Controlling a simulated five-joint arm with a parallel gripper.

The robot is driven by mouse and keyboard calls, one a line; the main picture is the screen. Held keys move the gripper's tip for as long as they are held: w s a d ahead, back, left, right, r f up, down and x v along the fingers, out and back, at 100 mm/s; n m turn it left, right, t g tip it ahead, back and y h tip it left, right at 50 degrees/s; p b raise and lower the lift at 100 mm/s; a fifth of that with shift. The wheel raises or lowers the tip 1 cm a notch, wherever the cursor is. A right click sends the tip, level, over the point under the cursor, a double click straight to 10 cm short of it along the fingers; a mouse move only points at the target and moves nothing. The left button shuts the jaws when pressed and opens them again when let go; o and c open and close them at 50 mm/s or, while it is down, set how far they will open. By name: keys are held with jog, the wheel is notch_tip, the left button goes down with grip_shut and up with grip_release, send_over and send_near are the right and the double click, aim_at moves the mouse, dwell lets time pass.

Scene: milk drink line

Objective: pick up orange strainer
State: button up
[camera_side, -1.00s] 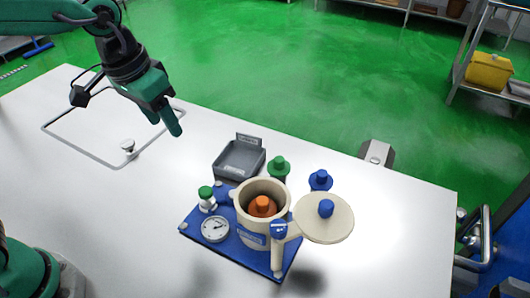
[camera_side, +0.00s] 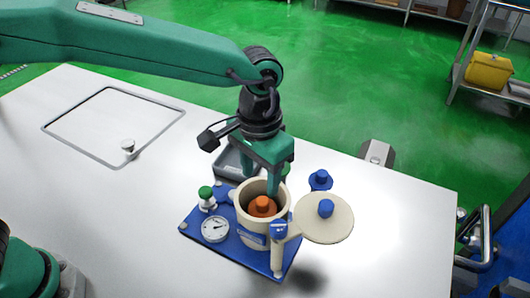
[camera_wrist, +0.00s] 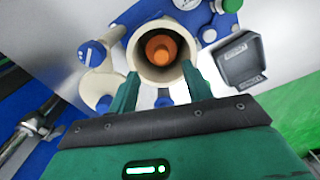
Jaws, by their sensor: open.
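The orange strainer (camera_side: 263,205) sits inside the open cream pot (camera_side: 252,226), its knob upward. In the wrist view the strainer (camera_wrist: 161,48) shows inside the pot's round mouth. My gripper (camera_side: 266,180) is open and empty, pointing down just above the back rim of the pot in the side view. In the wrist view its fingers (camera_wrist: 160,74) are apart, near the lower side of the pot's rim, with the strainer beyond and between them. The strainer's lower part is hidden by the pot wall.
The cream lid (camera_side: 336,225) with a blue knob is swung out to the pot's right. A dial gauge (camera_side: 215,229) and a green-capped white piece (camera_side: 207,199) stand on the blue base (camera_side: 200,238). A grey tray (camera_side: 230,165) and a blue-knobbed piece (camera_side: 320,181) are behind.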

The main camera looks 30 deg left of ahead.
aim_at(262, 200)
jog(key=shift+w+f, duration=0.2)
jog(key=shift+f, duration=1.75)
jog(key=shift+w+f, duration=0.15)
jog(key=shift+f, duration=1.8)
grip_shut()
